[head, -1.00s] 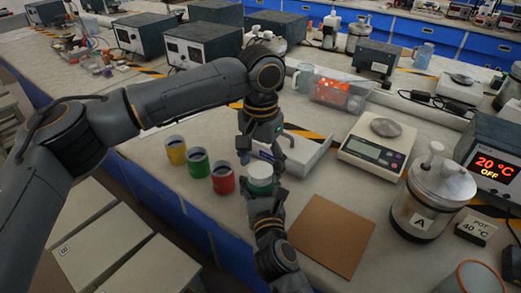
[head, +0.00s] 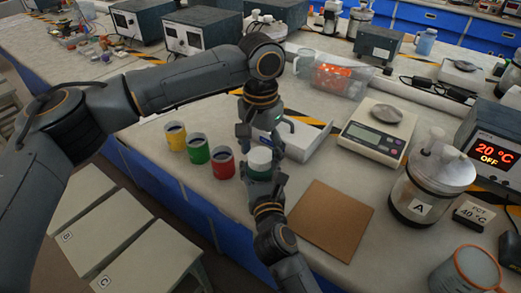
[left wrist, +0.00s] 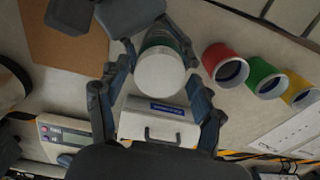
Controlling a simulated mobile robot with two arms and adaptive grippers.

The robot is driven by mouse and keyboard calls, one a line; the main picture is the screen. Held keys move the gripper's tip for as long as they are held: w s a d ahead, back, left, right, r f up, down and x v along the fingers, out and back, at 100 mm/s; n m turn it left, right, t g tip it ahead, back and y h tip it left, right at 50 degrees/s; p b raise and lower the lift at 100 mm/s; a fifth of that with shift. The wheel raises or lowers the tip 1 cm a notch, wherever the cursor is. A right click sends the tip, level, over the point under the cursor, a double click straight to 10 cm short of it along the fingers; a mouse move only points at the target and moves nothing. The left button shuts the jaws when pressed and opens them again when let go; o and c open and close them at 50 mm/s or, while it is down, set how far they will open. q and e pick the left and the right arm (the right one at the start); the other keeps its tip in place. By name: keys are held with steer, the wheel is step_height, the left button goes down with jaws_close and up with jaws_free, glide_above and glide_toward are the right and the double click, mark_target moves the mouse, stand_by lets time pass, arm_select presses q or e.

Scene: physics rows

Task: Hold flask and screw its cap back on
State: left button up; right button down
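The flask (head: 260,171) is upright in front of me, with a white round top that looks like its cap (head: 259,156). The white top also shows from above in the left wrist view (left wrist: 160,73), with a green body below it. My right gripper (head: 264,184) is shut around the flask's lower body; it shows at the top of the left wrist view. My left gripper (head: 261,143) points down over the flask. Its fingers are spread on either side of the white top, with visible gaps. How firmly the cap sits is unclear.
Yellow, green and red cups (head: 222,163) stand left of the flask. A brown board (head: 332,220) lies to the right, with a scale (head: 372,136) behind it. A jar marked A (head: 430,190) and a mug (head: 468,272) stand farther right. A white device (head: 303,138) is behind the flask.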

stand_by(0.3)
arm_select(q)
step_height(320, 180, up, 12)
stand_by(0.5)
arm_select(e)
steer(key=shift+c, duration=2.1)
jaws_free()
steer(key=s, duration=0.4)
steer(key=s+d, duration=0.1)
steer(key=s, duration=0.7)
steer(key=shift+d, duration=0.4)
